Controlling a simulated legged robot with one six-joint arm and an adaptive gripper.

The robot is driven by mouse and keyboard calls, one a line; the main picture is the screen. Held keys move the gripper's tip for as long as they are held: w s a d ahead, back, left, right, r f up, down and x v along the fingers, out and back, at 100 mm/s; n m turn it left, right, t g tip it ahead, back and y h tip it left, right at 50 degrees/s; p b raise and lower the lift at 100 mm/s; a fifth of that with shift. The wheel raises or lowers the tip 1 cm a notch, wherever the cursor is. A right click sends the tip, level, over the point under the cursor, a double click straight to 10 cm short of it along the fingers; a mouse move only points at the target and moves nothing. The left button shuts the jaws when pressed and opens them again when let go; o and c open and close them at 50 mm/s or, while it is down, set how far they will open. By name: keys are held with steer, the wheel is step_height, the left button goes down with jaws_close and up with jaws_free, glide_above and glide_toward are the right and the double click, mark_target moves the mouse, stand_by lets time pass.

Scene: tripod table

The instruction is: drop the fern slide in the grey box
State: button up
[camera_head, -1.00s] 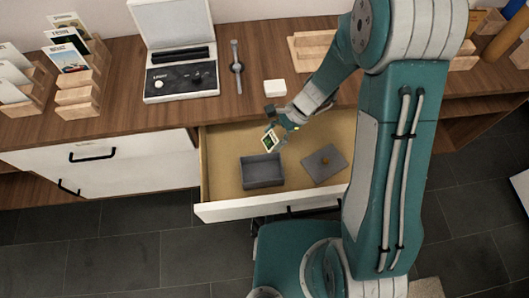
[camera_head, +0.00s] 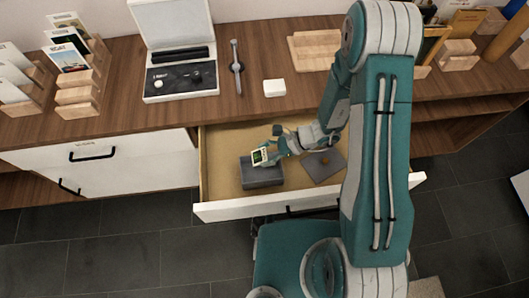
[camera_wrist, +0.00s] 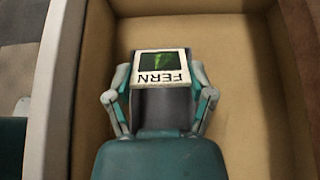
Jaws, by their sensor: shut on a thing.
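The fern slide (camera_head: 261,156) is a small white-framed square with a dark green picture. In the wrist view the slide (camera_wrist: 162,66) shows the word FERN, upside down. My gripper (camera_head: 275,153) is shut on it and holds it above the grey box (camera_head: 262,181). The grey box is open-topped and stands in the pulled-out drawer (camera_head: 226,143). The slide and gripper hide part of the box's far side and opening. In the wrist view the box is mostly hidden behind the slide and gripper.
A grey lid with a knob (camera_head: 323,165) lies in the drawer right of the box. The drawer's front wall (camera_head: 240,210) rises near the box.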

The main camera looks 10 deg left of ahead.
steer(key=shift+f, duration=5.1)
steer(key=shift+s+d+f, duration=0.15)
steer(key=shift+s+f, duration=0.05)
steer(key=shift+f, duration=0.9)
steer(key=o, duration=0.7)
steer(key=shift+w+a+r, duration=0.1)
steer(key=shift+r, duration=0.75)
steer(key=shift+w+a+r, duration=0.1)
steer(key=shift+r, duration=3.55)
